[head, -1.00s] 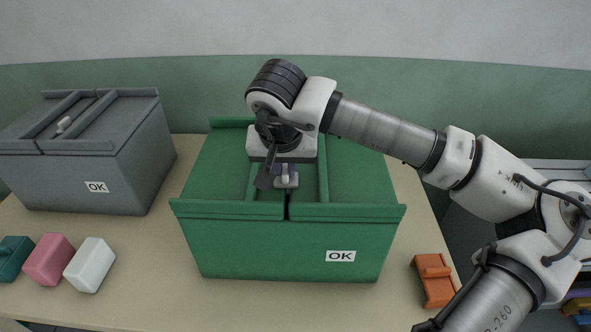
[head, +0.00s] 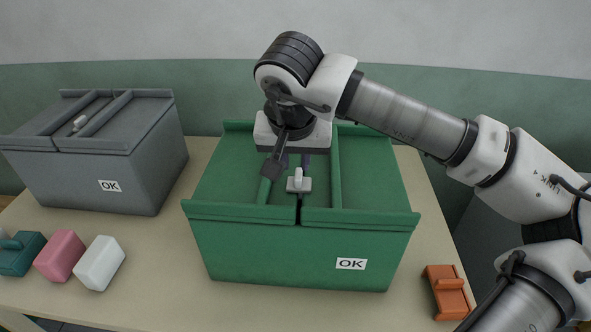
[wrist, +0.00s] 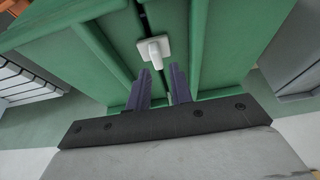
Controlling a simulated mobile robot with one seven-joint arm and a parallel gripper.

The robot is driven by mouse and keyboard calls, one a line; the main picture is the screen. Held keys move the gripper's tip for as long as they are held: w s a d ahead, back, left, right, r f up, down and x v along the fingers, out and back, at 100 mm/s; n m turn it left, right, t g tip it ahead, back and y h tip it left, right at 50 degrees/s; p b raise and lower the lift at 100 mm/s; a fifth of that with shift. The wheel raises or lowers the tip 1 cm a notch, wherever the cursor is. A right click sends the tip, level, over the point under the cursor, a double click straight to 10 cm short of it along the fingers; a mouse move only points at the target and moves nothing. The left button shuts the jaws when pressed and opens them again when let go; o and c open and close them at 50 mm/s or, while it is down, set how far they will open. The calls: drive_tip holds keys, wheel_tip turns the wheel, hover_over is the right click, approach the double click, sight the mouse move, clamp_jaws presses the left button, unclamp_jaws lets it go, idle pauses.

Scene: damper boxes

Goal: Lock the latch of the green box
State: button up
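The green box (head: 300,250) stands closed in the middle of the table, with an OK label on its front. Its latch (head: 299,184), a pale plate with a raised handle, sits at the seam between the two lid flaps. In the wrist view the latch (wrist: 153,48) lies just beyond the fingertips, its handle pointing roughly along the seam. My gripper (head: 295,164) is above the lid, behind the latch and apart from it. The wrist view shows my gripper (wrist: 159,70) open, with two dark fingers and nothing between them.
A closed grey box (head: 95,165) with an OK label stands at the left. Teal (head: 20,255), pink (head: 60,256) and white (head: 100,263) blocks lie in front of it. An orange block (head: 447,292) lies at the right table edge.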

drive_tip(key=b+v, duration=0.1)
drive_tip(key=v, duration=0.8)
drive_tip(key=shift+r, duration=0.25)
drive_tip(key=shift+s, duration=0.15)
